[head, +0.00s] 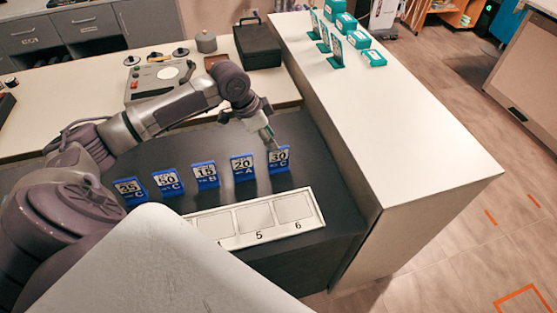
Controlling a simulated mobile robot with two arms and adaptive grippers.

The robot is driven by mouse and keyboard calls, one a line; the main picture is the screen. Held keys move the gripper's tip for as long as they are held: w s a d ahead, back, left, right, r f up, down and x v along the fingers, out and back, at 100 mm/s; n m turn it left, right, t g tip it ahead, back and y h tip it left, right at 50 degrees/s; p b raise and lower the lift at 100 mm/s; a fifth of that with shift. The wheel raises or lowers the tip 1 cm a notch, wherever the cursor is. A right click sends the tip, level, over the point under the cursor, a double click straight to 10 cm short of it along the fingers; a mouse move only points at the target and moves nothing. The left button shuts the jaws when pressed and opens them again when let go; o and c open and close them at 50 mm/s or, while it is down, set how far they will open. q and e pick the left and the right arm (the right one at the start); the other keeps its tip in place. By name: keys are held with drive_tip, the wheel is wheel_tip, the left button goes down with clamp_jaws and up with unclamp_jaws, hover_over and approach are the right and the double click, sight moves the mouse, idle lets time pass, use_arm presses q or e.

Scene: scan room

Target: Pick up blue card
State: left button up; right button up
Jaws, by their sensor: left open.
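Several blue cards stand upright in a row on the dark grey surface in the head view. From left to right they read 35 C (131,192), 50 C (168,182), 15 B (206,175), 20 A (243,167) and 30 C (279,159). My left gripper (270,138) is open, pointing down just above the rightmost card, 30 C. Its fingertips are at or very near that card's top edge; I cannot tell whether they touch it. My right gripper is not in view.
A white tray (310,214) with numbered slots lies in front of the cards. A raised white counter (405,150) stands to the right, with teal boxes (374,58) and card holders (336,52) at its back. A black case (258,45) sits behind my gripper.

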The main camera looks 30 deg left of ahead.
sight(281, 166)
use_arm(q)
drive_tip(key=x, duration=0.2)
drive_tip(key=shift+w+f, duration=0.3)
drive_tip(key=shift+w, duration=0.05)
drive_tip(key=shift+w+d+f+p, duration=0.1)
drive_tip(key=shift+d+f+p, duration=0.15)
drive_tip(key=shift+f, duration=0.2)
drive_tip(key=shift+w+d+f+p, duration=0.1)
drive_tip(key=shift+d+f+p, duration=0.1)
drive_tip(key=shift+f, duration=0.25)
drive_tip(key=x, duration=0.2)
drive_tip(key=shift+d+f, duration=0.1)
drive_tip(key=shift+f, duration=0.15)
drive_tip(key=shift+w+f, duration=0.2)
drive_tip(key=shift+f, duration=0.25)
clamp_jaws()
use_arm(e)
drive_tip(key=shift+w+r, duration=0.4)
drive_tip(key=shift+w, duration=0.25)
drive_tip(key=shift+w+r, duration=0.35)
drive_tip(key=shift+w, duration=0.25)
